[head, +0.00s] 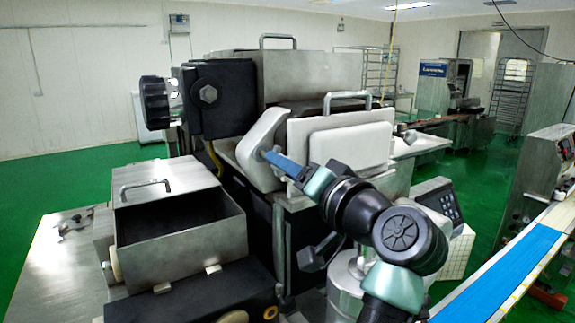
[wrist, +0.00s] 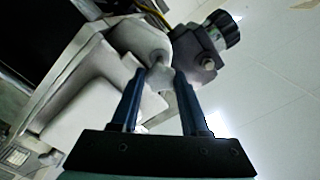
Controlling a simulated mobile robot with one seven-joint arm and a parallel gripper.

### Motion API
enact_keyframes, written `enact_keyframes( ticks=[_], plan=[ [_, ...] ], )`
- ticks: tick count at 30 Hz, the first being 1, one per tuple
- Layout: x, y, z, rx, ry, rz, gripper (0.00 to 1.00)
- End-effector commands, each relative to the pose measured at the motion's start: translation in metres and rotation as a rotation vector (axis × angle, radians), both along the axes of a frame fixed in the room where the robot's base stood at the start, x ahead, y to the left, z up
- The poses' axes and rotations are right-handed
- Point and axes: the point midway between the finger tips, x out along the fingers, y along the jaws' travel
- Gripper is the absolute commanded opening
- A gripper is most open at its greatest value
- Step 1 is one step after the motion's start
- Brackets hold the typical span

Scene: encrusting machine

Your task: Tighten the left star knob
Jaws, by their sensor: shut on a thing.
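In the wrist view, the left star knob (wrist: 160,78) is a small grey lobed piece on the pale grey machine housing. The two blue fingers of my gripper (wrist: 159,73) lie on either side of it, shut on it near their tips. In the head view, my gripper (head: 268,154) reaches left to the face of the light grey angled housing (head: 262,135). There the knob is too small and too covered by the fingers to make out its shape or how far it is turned.
A large black ridged handwheel (head: 155,102) stands at upper left; it also shows in the wrist view (wrist: 225,28). A white panel (head: 350,147) stands close to the right of my gripper. An open steel hopper (head: 180,240) is at lower left. A blue conveyor belt (head: 500,285) runs at lower right.

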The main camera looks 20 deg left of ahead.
Motion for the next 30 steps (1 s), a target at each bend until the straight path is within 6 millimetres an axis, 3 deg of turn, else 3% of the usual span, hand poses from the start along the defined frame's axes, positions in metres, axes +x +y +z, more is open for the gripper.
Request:
enact_keyframes(
  ticks=[30],
  plan=[
    [0.0002, -0.0005, 0.0023, 0.555, 0.712, -0.002, 0.00]
  ],
)
